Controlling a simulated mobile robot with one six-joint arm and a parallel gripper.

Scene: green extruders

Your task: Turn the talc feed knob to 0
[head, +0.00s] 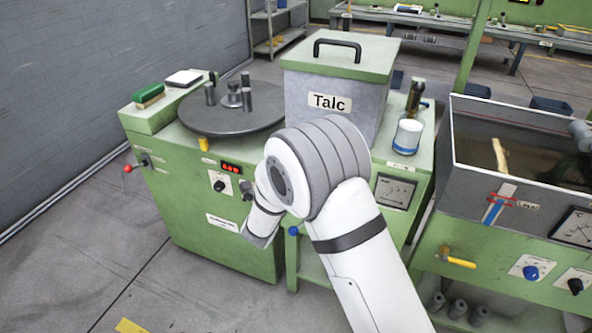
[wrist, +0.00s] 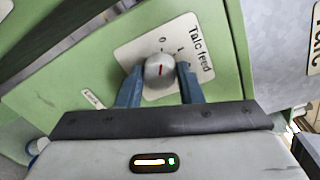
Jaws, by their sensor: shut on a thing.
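The talc feed knob (wrist: 160,68) is a rounded grey knob with a short red line. It sits on a white plate (wrist: 135,56) marked "Talc feed". A "0" mark shows above the knob in the wrist view and another small mark lies to its upper right. The red line runs nearly upright in that view, roughly in line with the "0". My gripper (wrist: 159,82) has its blue fingers on either side of the knob and is shut on it. In the head view my arm hides the talc feed knob and most of the gripper.
The grey Talc box (head: 300,99) with a green lid stands behind my arm. A round dark turntable (head: 215,122) with upright posts is on the left machine. Another black knob (head: 218,185) is on its front. A water trough (head: 478,172) stands at right.

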